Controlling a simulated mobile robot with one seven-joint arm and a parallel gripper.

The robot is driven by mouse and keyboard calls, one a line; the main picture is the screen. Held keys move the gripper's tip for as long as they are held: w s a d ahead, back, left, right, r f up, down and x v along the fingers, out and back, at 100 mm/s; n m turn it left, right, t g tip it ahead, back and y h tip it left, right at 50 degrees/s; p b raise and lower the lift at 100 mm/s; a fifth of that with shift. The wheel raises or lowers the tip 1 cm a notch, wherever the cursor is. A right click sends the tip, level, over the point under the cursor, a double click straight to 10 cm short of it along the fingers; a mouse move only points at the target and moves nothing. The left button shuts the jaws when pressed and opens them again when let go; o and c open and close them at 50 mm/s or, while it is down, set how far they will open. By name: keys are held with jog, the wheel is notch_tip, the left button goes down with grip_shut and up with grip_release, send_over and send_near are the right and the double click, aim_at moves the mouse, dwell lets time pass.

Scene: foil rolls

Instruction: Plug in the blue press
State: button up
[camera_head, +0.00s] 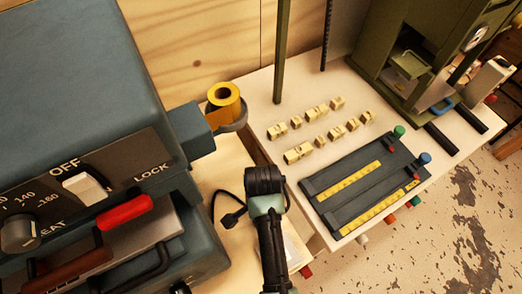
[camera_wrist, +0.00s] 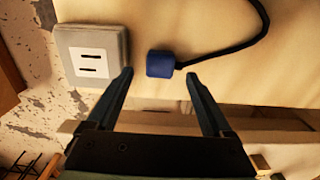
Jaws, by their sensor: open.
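The blue press (camera_head: 65,75) fills the left of the head view, with a dial, an OFF switch and a red-tipped handle. In the wrist view a blue plug (camera_wrist: 160,64) lies on a pale surface, with a black cord (camera_wrist: 240,45) curving up and right. A grey-white socket (camera_wrist: 92,55) with two slots is left of the plug. My gripper (camera_wrist: 159,73) is open and empty. Its fingertips are either side of the plug's near end, apart from it; I cannot tell the height. In the head view my wrist hides the fingertips.
A yellow roll (camera_head: 223,96) sits on a holder beside the press. On the white table (camera_head: 262,88) are several brass-coloured blocks (camera_head: 317,113) and a dark board with yellow rulers (camera_head: 366,182). A green machine (camera_head: 405,60) stands at the back right.

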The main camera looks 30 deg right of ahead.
notch_tip(320, 180, down, 4)
jog(key=shift+a+r, duration=0.15)
jog(key=shift+r, duration=0.05)
grip_shut()
dwell(0.4)
jog(key=shift+r, duration=0.1)
notch_tip(320, 180, up, 18)
jog(key=p, duration=0.5)
dwell(0.3)
